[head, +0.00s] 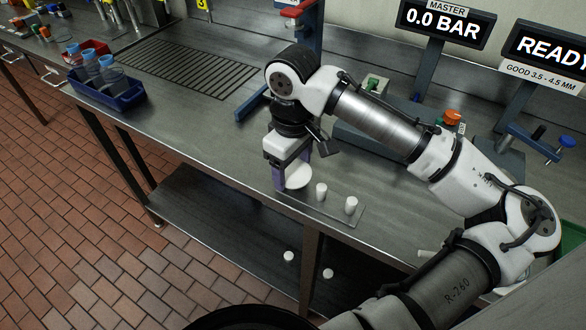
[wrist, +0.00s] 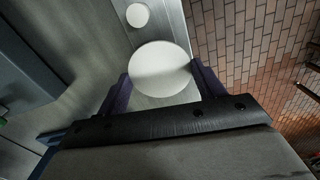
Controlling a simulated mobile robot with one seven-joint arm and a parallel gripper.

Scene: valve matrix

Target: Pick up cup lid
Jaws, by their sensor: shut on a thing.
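The cup lid (head: 299,178) is a white round disc. In the wrist view the lid (wrist: 160,68) sits between the two dark purple fingers of my gripper (wrist: 163,84), which is shut on it. In the head view my gripper (head: 287,178) points down near the front edge of the bench, with the lid at its fingers. The near finger and the lid overlap there, so the exact contact is partly hidden. I cannot tell whether the lid touches the surface below.
Two small white cylinders (head: 321,190) (head: 351,205) stand on a thin metal plate (head: 335,212) to the right. Two more white pieces (head: 288,256) (head: 328,273) are on the lower shelf. A blue bin (head: 108,96) with bottles stands left. The bench between bin and gripper is clear.

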